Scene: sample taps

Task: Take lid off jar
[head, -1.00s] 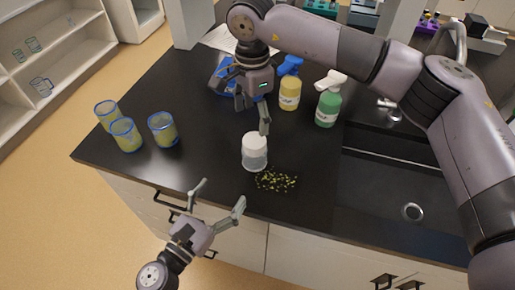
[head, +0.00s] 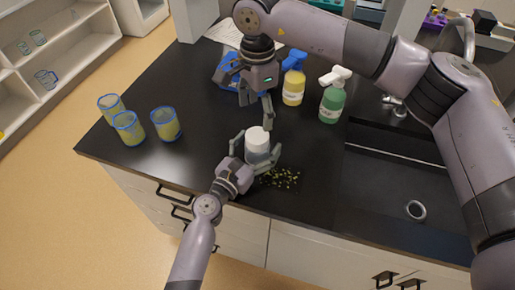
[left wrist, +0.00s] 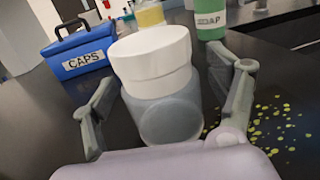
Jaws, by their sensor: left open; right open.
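The jar (head: 258,154) stands upright on the black counter with its white lid (head: 257,137) on. In the left wrist view the lid (left wrist: 150,52) is wide and white, above the translucent grey jar body (left wrist: 167,115). My left gripper (head: 257,153) is open, its fingers on either side of the jar body; in the left wrist view (left wrist: 165,100) a gap shows on the left, and I cannot tell if the right finger touches. My right gripper (head: 256,112) is open and empty, fingers pointing down, just behind and above the lid.
Three yellowish cups (head: 130,128) stand at the left. A yellow spray bottle (head: 293,88) and a green one (head: 332,102) stand behind right. A blue box labelled CAPS (left wrist: 80,52) is behind. Yellow-green bits (head: 283,178) lie right of the jar; the sink (head: 400,190) is farther right.

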